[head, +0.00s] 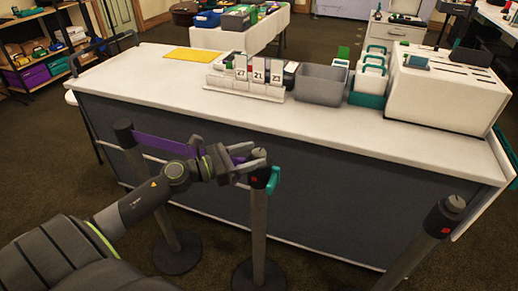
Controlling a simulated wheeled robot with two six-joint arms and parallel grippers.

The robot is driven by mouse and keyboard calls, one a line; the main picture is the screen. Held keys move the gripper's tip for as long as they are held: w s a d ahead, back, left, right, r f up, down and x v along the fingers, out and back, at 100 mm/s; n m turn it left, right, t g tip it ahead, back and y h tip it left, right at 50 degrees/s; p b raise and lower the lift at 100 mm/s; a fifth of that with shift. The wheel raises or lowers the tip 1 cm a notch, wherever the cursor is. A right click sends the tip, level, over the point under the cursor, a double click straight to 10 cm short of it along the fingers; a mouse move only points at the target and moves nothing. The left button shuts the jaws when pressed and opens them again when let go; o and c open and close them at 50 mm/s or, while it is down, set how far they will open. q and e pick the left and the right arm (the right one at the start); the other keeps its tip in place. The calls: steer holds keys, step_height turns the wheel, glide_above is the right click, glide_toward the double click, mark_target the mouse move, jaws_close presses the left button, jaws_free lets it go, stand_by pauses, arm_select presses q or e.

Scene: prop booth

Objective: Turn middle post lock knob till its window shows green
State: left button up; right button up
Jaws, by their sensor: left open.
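The middle post (259,225) stands upright in front of the counter, with a dark head and a teal hook on its right side. A small red window (254,180) shows on the head. My left gripper (256,160) is open at the top of this post, its fingers pointing right. The fingers overlap the lock knob, which is mostly hidden; I cannot tell whether they touch it. A purple belt (160,143) runs from the left post (124,136) toward the middle post, partly behind my gripper. My right gripper is out of view.
The right post (438,222) has a grey knob on top and a red window. The white counter (330,122) behind the posts carries number cards (258,77), a grey bin (320,86) and a white slotted box (450,90). Floor between middle and right posts is clear.

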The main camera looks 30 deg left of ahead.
arm_select(q)
steer(key=shift+p+x, duration=0.35)
steer(key=shift+x, duration=0.55)
steer(key=shift+w+d, duration=0.3)
steer(key=shift+w, duration=0.15)
steer(key=shift+c, duration=0.4)
